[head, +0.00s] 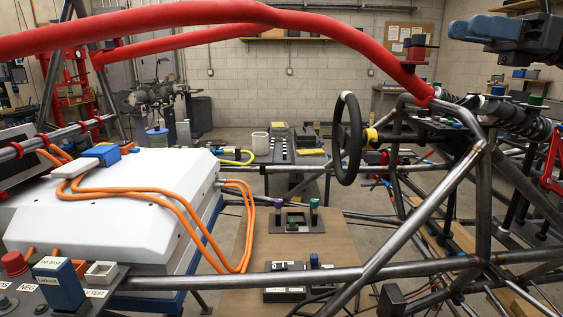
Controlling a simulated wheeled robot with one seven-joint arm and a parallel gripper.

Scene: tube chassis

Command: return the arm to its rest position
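My gripper (466,28) shows at the upper right edge in the head view. It is dark with blue-grey finger parts and points left. It is up in the air, above and apart from the tube chassis (425,232). The fingers overlap from this side, so I cannot tell whether they are open or shut. I see no object held in it. The rest of my arm is mostly outside the picture.
A red tube (330,28) arches across the top, ending near my gripper's side of the chassis. A steering wheel (348,137) stands mid-picture. A white battery case (110,215) with orange cables (175,202) fills the left. A wooden board (262,255) lies low in the middle.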

